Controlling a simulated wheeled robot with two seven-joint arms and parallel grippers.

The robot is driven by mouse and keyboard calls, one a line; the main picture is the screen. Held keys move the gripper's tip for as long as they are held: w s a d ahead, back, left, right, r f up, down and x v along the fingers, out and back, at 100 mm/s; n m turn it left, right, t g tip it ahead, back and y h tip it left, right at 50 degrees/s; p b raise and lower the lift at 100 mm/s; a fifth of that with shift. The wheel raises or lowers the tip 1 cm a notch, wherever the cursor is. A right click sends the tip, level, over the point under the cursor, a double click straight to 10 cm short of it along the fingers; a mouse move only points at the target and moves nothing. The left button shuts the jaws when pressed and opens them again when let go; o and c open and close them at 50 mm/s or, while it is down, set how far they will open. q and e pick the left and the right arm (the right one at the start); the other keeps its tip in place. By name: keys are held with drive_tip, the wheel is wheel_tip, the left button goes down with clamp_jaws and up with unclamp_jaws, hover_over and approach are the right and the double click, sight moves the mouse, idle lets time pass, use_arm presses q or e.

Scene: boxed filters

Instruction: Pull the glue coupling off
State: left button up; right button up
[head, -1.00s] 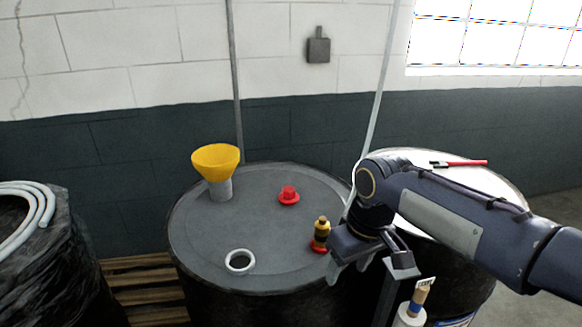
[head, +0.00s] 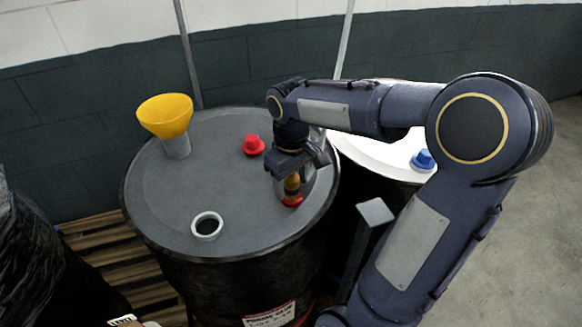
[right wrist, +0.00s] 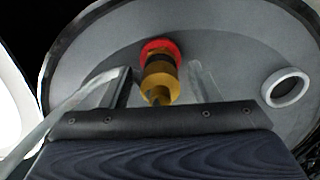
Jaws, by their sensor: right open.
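The coupling (head: 292,186) is a small brass-yellow piece with a dark band, upright on a red base near the right edge of the grey drum lid (head: 235,160). In the right wrist view the coupling (right wrist: 160,82) stands between the two fingers of my right gripper (right wrist: 163,90). That gripper is open, with one finger on each side and visible gaps to the coupling. In the head view my right gripper (head: 292,178) points down over the coupling and partly hides it. My left gripper is not in view.
The same lid bears a yellow funnel (head: 165,116), a red cap (head: 253,145) and an open white-rimmed port (head: 207,226). A white-topped drum with a blue cap (head: 423,160) stands to the right. A wooden pallet (head: 130,262) lies at left.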

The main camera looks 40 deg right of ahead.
drive_tip(key=shift+f, duration=0.35)
drive_tip(key=c, duration=1.1)
drive_tip(key=shift+r, duration=0.1)
drive_tip(key=shift+c, duration=0.3)
drive_tip(key=shift+r, duration=0.1)
drive_tip(key=shift+r+p, duration=2.5)
drive_tip(key=shift+r, duration=0.3)
